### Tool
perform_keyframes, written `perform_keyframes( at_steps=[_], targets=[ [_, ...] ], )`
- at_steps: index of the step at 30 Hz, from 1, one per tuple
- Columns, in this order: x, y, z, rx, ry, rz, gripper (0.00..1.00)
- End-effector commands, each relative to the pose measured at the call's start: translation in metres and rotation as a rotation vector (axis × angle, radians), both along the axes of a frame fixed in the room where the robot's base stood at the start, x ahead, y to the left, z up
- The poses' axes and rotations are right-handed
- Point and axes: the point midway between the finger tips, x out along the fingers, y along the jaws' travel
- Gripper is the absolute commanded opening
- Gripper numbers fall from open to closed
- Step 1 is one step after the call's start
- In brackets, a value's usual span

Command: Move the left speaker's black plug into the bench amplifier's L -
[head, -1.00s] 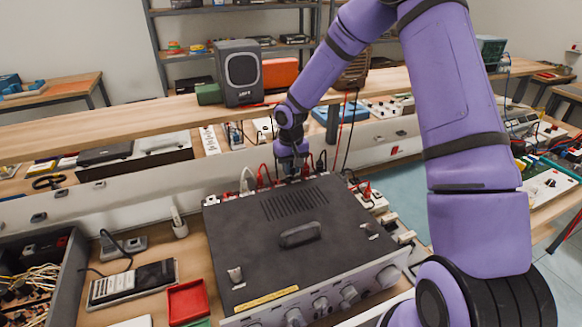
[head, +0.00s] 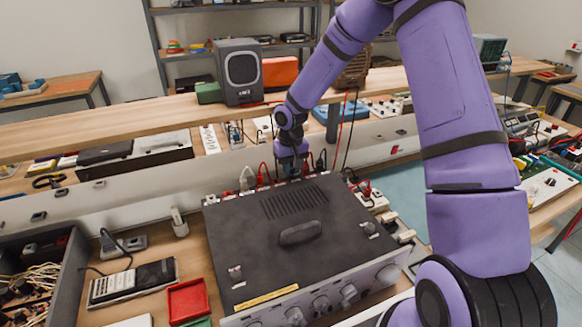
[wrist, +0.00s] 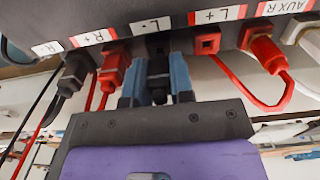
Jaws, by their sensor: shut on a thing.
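The bench amplifier (head: 300,232) stands on the bench, its dark top towards me. The wrist view shows its rear panel with labels R-, R+, L- (wrist: 151,25), L+ and AUX R. My gripper (wrist: 158,82) is below the L- label, its blue fingers shut on a black plug (wrist: 158,68). The plug's upper end meets the panel at L-; how deep it sits is hidden by the fingers. In the head view my gripper (head: 291,168) is behind the amplifier's back edge. The left speaker may be the grey one (head: 240,72) on the shelf; its lead cannot be traced.
A black plug (wrist: 75,72) sits at R- and a red plug (wrist: 114,66) at R+, close left of my fingers. A red tray (head: 188,300) lies front left.

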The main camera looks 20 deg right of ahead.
Motion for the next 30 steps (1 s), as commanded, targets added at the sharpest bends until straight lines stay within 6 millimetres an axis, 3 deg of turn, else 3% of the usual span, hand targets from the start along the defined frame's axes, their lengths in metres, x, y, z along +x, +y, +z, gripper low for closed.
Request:
perform_keyframes(
  at_steps=[30],
  targets=[
    [-0.0002,-0.0003,-0.0105,0.000,0.001,0.000,0.01]
  ],
)
